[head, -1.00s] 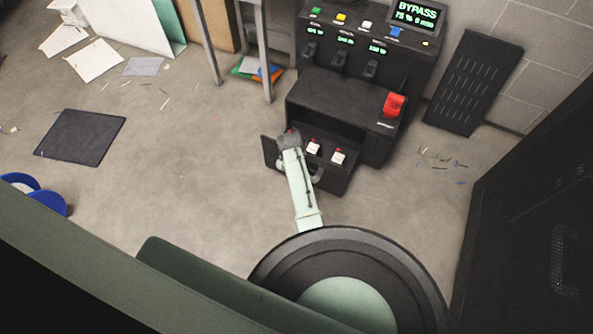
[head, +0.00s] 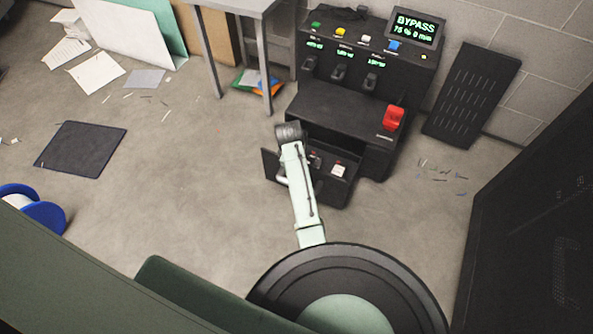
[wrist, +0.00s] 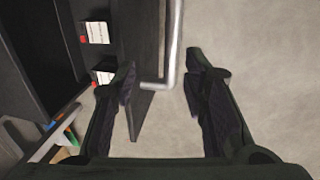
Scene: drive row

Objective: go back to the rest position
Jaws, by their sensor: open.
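My gripper (wrist: 160,62) is open. In the wrist view its two dark fingers point at the open drawer, and a silver bar handle (wrist: 173,45) shows between them with space on both sides. I cannot tell whether the fingers reach past the bar. In the head view my arm stretches to the drawer (head: 335,190) at the foot of a black console (head: 340,110), and the fingers are mostly hidden by the arm. The drawer stands open and holds white-labelled items with red parts (head: 339,171); my arm partly covers one.
The console carries a red switch (head: 394,118) and a screen reading BYPASS (head: 415,24). A metal table (head: 232,5) stands behind left. A dark cabinet (head: 535,210) is at right. A dark mat (head: 80,150) and a blue spool (head: 42,212) lie left. Floor between is mostly clear.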

